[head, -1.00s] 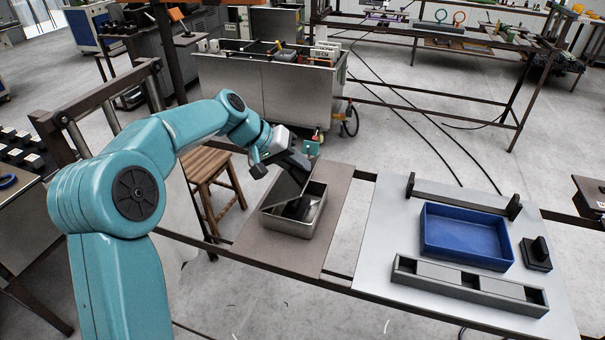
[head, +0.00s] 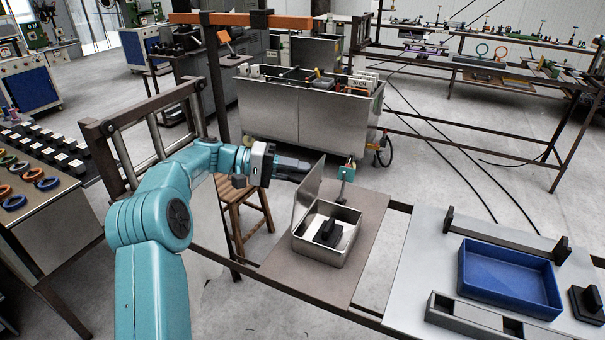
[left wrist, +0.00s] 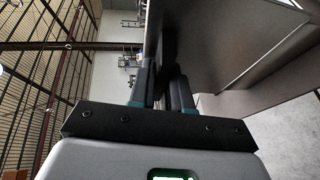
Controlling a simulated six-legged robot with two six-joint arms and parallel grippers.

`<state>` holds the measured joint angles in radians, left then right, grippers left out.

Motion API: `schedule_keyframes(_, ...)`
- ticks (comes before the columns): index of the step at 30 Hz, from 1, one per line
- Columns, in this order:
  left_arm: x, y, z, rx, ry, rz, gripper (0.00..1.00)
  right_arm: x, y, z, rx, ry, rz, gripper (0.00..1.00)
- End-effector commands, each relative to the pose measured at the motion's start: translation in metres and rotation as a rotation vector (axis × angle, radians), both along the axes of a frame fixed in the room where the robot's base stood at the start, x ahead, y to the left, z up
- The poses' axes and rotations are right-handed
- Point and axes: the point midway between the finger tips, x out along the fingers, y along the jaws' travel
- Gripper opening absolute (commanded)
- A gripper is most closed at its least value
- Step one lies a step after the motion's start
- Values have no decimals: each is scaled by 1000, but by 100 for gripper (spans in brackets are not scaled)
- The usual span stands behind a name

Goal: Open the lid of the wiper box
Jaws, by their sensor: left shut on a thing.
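The metal wiper box (head: 316,252) stands on a brown board on the bench. A black wiper (head: 327,232) sits on pale material inside it. The lid (head: 309,190) is raised steeply, close to upright, along the box's left side, so the inside shows. My left gripper (head: 303,169) is at the lid's upper edge and shut on it. In the left wrist view the lid (left wrist: 225,48) spreads to the right of the gripper (left wrist: 164,72), with a dark part between the fingers. The exact contact is hard to see. My right gripper is not in view.
To the right, a grey panel holds a blue tray (head: 510,280), a grey slotted block (head: 480,318) and a black piece (head: 587,303). A wooden stool (head: 245,210) and a metal cart (head: 310,112) stand behind.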

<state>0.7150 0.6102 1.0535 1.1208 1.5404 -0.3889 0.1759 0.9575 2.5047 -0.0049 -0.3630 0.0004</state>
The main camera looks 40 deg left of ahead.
Motion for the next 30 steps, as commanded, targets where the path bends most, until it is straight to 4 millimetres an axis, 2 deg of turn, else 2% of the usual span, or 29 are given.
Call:
schedule_keyframes(21,-1,4,-2,11,0,8,0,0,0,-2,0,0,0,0)
schedule_keyframes(22,-1,4,-2,11,0,8,26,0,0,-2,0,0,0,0)
schedule_keyframes(23,-1,4,-2,11,1,8,36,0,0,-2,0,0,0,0)
schedule_keyframes(24,-1,4,-2,10,1,8,38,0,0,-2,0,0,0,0)
schedule_keyframes(30,-1,3,-2,8,1,4,38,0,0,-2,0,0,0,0)
